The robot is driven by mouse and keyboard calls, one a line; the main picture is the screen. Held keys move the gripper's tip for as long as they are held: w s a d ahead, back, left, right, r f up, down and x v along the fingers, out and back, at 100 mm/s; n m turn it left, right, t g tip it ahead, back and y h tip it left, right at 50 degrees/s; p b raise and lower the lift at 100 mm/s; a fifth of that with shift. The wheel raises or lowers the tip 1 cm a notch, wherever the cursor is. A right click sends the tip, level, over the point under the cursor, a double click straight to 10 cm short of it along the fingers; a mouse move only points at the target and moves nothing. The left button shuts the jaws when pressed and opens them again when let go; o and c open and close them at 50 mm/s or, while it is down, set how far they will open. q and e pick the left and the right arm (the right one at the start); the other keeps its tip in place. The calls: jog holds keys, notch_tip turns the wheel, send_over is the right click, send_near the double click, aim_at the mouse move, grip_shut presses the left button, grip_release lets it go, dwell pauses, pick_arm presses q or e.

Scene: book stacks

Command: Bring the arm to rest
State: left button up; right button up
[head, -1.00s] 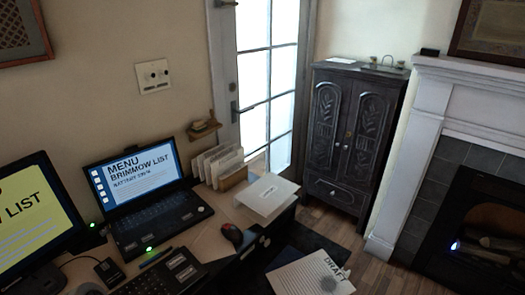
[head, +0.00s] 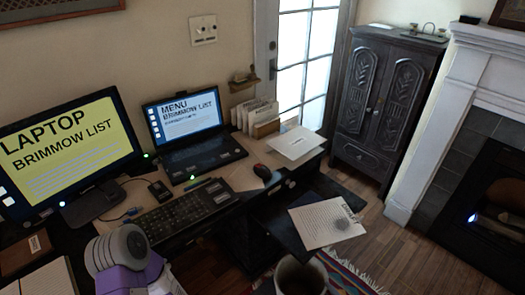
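Neither of my grippers shows in the head view, so I cannot see whether they hold anything. A grey, ribbed, rounded form with a purple part stands at the lower left, in front of the desk (head: 212,222). It may be a link of my arm, but I cannot tell for sure. No fingers are visible on it.
The desk holds a monitor (head: 66,150), a laptop (head: 200,157), a keyboard (head: 182,211), a mouse (head: 262,171) and papers (head: 297,143). A printed sheet (head: 327,222) lies lower right of it. A bin (head: 300,278) stands below. A dark cabinet (head: 383,105) is behind.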

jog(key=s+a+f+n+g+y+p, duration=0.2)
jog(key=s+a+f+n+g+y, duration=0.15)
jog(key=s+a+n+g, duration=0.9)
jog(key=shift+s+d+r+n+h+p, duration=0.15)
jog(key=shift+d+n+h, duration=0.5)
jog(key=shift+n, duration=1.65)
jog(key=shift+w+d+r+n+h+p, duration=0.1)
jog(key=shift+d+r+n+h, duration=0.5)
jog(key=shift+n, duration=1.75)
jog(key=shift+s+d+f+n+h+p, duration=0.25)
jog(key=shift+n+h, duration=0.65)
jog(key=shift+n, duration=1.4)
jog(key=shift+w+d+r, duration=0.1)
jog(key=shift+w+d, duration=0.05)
